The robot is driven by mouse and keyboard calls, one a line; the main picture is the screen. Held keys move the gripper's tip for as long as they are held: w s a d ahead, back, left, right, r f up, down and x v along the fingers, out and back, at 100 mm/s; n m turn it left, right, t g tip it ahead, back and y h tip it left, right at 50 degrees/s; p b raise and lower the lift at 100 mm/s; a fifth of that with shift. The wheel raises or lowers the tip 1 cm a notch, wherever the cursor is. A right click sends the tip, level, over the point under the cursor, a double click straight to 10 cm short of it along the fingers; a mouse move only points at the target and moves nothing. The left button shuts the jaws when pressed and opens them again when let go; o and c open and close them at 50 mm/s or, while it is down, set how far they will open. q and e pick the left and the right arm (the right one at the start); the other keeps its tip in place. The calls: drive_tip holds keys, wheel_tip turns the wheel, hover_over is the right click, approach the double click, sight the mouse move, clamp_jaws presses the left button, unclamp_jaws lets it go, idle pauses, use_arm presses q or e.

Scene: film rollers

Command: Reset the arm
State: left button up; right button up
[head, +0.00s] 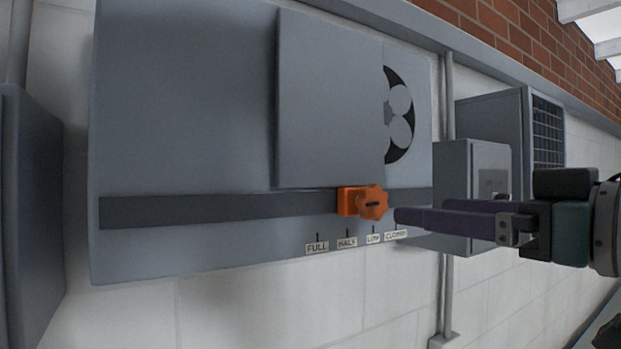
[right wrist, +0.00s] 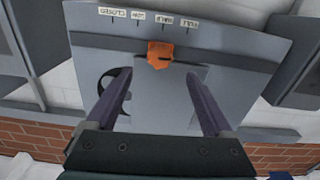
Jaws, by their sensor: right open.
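A grey wall panel (head: 190,110) carries a dark horizontal slot (head: 220,209) with an orange slider knob (head: 371,203) on it. The knob (right wrist: 160,54) sits near the HALF mark in the right wrist view. A grey sliding plate (head: 330,100) partly covers a round opening (head: 400,110). My right gripper (head: 402,216) comes in from the right, its fingertips just right of the knob. In the right wrist view the fingers (right wrist: 156,77) are spread with nothing between them, and the knob shows beyond the tips, apparently apart from them. My left gripper is not in view.
Labels FULL, HALF, LOW and CLOSED (head: 396,235) run below the slot. A small grey box (head: 490,160) and a larger vented box (head: 490,115) are on the wall behind my right gripper. A dark cabinet (head: 30,200) stands at the left. Bare white wall lies below the panel.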

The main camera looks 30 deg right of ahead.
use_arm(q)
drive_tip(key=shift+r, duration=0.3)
use_arm(e)
drive_tip(key=shift+s, duration=0.25)
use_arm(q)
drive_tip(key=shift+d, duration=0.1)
use_arm(e)
drive_tip(key=shift+f, duration=0.1)
wheel_tip(320, 180, down, 11)
drive_tip(key=s+a+g+h, duration=0.1)
drive_tip(key=s+g+h, duration=0.1)
drive_tip(key=g, duration=0.2)
drive_tip(key=s+a+f+g, duration=0.5)
drive_tip(key=s+f, duration=0.2)
drive_tip(key=s+a+f+g, duration=0.4)
drive_tip(key=s+f+g, duration=0.1)
drive_tip(key=s+f, duration=0.3)
drive_tip(key=shift+a+f+y, duration=0.3)
drive_tip(key=shift+a, duration=0.1)
idle(0.5)
